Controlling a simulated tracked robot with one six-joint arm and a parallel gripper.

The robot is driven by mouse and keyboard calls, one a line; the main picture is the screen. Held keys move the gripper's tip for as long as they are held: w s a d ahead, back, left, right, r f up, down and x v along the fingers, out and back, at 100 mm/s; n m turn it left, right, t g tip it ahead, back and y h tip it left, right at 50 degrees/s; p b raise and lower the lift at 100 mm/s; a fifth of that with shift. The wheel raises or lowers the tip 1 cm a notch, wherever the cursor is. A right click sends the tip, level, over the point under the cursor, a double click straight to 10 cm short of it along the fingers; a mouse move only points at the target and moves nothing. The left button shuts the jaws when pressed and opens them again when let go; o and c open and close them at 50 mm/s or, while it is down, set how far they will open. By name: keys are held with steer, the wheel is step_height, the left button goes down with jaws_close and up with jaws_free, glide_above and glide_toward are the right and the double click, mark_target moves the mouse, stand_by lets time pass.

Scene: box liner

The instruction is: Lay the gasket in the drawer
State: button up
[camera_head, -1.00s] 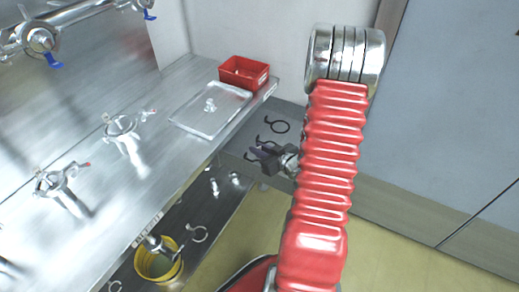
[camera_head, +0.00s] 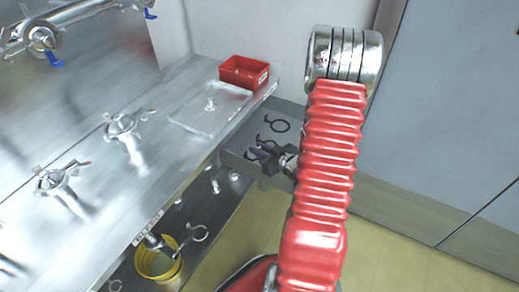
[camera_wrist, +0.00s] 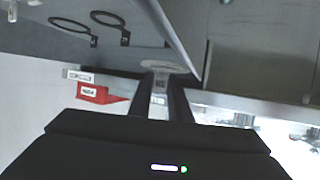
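The open grey drawer (camera_head: 240,146) stands beside the counter's right end in the head view. Dark ring gaskets with tabs lie in it, one at the back (camera_head: 278,126) and one partly hidden behind my gripper. My gripper (camera_head: 262,153) is over the drawer. In the wrist view, my gripper (camera_wrist: 163,95) has its two dark fingers close on either side of the tab of a pale ring gasket (camera_wrist: 172,66), which it appears to hold. Two dark ring gaskets (camera_wrist: 108,19) show at the upper left. The pale gasket cannot be made out in the head view.
A red bin (camera_head: 244,72) and a clear lid with a knob (camera_head: 210,106) are on the steel counter (camera_head: 150,180). A yellow bucket (camera_head: 156,264) is on the lower shelf. A grey cabinet (camera_head: 455,120) stands to the right.

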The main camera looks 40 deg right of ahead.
steer(key=o, duration=0.4)
steer(key=shift+s+f, duration=0.2)
steer(key=shift+f, duration=0.35)
steer(key=shift+r, duration=0.15)
steer(key=v, duration=0.6)
steer(key=r+v, duration=0.1)
steer(key=v, duration=0.5)
steer(key=shift+w+d+r, duration=0.15)
steer(key=shift+w, duration=0.1)
